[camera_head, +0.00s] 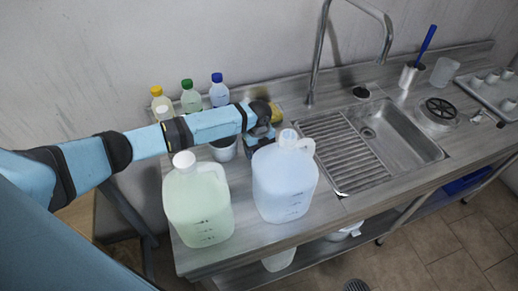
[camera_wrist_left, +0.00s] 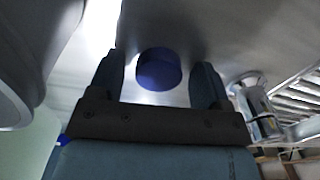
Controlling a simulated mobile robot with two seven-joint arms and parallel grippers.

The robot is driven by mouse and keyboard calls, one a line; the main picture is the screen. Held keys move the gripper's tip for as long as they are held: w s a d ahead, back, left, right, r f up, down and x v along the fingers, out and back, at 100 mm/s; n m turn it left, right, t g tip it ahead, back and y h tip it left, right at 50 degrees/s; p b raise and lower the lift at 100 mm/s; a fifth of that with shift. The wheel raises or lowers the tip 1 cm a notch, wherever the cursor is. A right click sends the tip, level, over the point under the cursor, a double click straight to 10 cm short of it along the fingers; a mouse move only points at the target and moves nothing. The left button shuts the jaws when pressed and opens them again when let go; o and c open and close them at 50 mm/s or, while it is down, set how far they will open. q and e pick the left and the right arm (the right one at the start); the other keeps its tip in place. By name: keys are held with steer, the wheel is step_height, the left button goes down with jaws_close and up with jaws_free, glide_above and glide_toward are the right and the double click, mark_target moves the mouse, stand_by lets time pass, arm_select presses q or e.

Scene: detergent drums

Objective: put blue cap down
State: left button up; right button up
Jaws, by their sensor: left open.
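My left gripper (camera_head: 262,132) reaches over the counter behind the light-blue jug (camera_head: 283,185), close to the jug's neck. In the left wrist view the gripper (camera_wrist_left: 159,68) is open. A dark blue round cap (camera_wrist_left: 158,70) shows between its two fingers, with a gap on both sides. The cap appears to rest on a grey surface; its exact contact is unclear. In the head view this cap is hidden behind the gripper and jug. My right gripper is not in view.
A pale-green jug (camera_head: 198,205) stands left of the blue jug. Three small bottles with yellow, green and blue caps (camera_head: 217,77) stand by the wall. A yellow item (camera_head: 272,112) lies behind the gripper. The sink (camera_head: 385,135) and faucet are to the right.

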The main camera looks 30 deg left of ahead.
mark_target(259, 151)
arm_select(q)
steer(key=shift+r, duration=0.1)
step_height(259, 151, up, 12)
steer(key=shift+r, duration=0.15)
stand_by(0.3)
stand_by(0.4)
